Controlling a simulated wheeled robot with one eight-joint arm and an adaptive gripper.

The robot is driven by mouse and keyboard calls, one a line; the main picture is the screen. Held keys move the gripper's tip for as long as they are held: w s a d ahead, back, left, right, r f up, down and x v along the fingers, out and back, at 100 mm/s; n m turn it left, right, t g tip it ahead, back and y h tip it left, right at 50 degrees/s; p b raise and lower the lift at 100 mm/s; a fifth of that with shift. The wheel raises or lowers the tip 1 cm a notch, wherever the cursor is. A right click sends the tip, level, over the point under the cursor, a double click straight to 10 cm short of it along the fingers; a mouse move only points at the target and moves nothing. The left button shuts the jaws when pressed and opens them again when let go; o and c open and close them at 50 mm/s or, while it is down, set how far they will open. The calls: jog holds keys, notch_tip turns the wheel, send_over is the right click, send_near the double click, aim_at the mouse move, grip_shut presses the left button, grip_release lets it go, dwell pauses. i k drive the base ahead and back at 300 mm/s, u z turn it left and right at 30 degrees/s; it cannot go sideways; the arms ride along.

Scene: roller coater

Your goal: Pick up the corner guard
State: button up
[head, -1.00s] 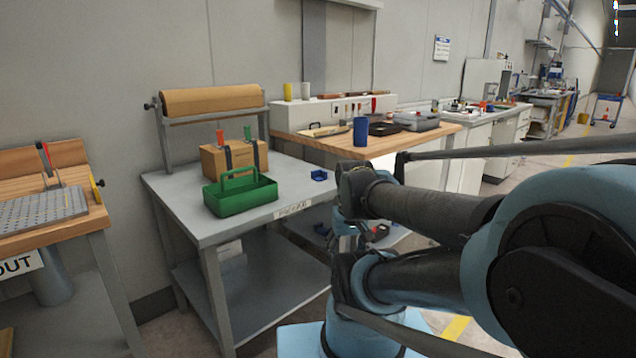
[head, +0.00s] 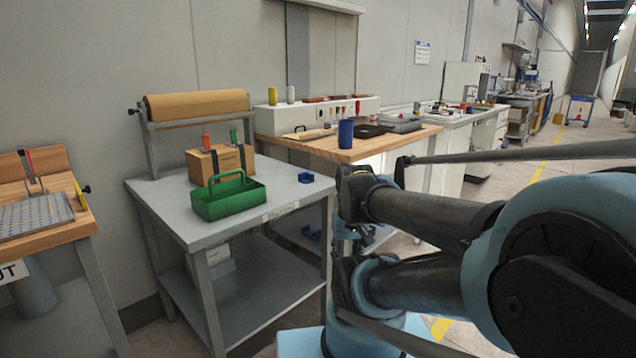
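A small blue angular piece (head: 306,178), which looks like the corner guard, lies on the grey metal table (head: 285,200) near its right edge. It sits apart from and to the right of the green tote tray (head: 229,200). My arm's dark and blue links fill the right side of the head view, to the right of the table. I cannot make out my gripper among them.
A cardboard box (head: 205,168) with dark straps stands behind the tote, and a paper roll (head: 195,105) hangs on a stand at the back. A wooden bench (head: 345,150) with a blue cup (head: 345,134) stands behind right. Another workbench (head: 80,225) is at left.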

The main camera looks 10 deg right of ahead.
aim_at(306, 177)
jog(key=z, duration=0.45)
jog(key=k, duration=1.1)
jog(key=z, duration=0.8)
jog(key=i, duration=1.4)
jog(key=u, duration=0.95)
jog(key=i, duration=0.6)
jog(key=u, duration=0.4)
